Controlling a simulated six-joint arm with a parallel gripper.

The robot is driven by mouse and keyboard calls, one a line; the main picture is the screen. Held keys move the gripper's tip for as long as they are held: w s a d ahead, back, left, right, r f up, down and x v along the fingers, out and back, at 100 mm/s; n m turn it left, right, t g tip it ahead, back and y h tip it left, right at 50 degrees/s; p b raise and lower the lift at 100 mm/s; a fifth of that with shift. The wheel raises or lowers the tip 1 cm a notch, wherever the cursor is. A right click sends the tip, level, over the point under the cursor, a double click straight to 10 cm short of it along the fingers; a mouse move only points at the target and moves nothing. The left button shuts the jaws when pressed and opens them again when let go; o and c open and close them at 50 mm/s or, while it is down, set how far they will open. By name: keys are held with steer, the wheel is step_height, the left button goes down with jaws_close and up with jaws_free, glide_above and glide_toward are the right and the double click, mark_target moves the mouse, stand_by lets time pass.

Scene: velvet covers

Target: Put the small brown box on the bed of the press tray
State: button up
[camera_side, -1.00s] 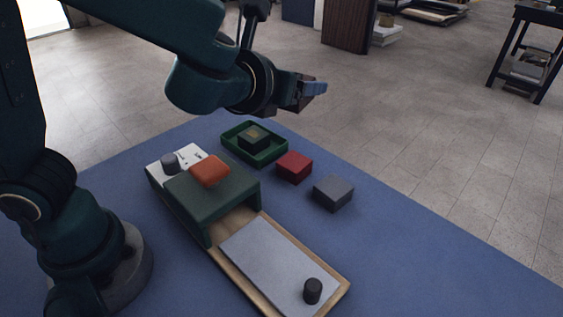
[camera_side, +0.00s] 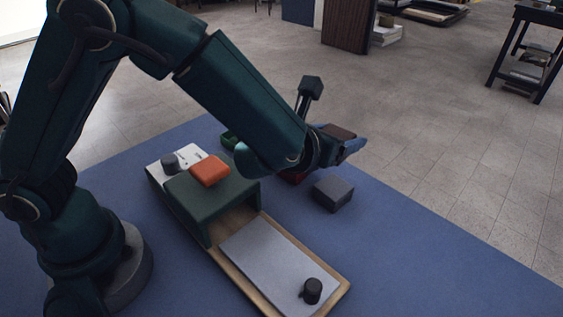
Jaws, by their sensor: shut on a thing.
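The small brown box (camera_side: 340,131) is held between the blue fingers of my gripper (camera_side: 345,141), in the air above and behind the grey box. My gripper is shut on it, and the arm hides part of the grip. The press tray (camera_side: 340,294) is a wooden slide drawn out from the dark green press (camera_side: 215,198). Its pale grey bed (camera_side: 268,255) is bare except for a black knob (camera_side: 312,290) near its front end. My gripper is behind and to the right of the tray, apart from it.
A grey box (camera_side: 333,194) stands on the blue cover right of the press. A red box (camera_side: 292,179) and a green dish (camera_side: 229,139) are mostly hidden behind my arm. An orange pad (camera_side: 210,170) sits on the press. The cover (camera_side: 430,255) right of the tray is clear.

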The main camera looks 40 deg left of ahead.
glide_above(379, 220)
step_height(379, 220, down, 7)
steer(key=shift+r, duration=0.1)
steer(key=shift+f, duration=1.85)
steer(key=shift+f, duration=0.1)
steer(key=shift+f, duration=0.1)
steer(key=o, duration=1.4)
steer(key=shift+c, duration=0.2)
steer(key=v, duration=0.7)
steer(key=shift+s+d, duration=0.15)
steer(key=shift+s, duration=0.15)
step_height(379, 220, up, 8)
steer(key=shift+w+r, duration=0.1)
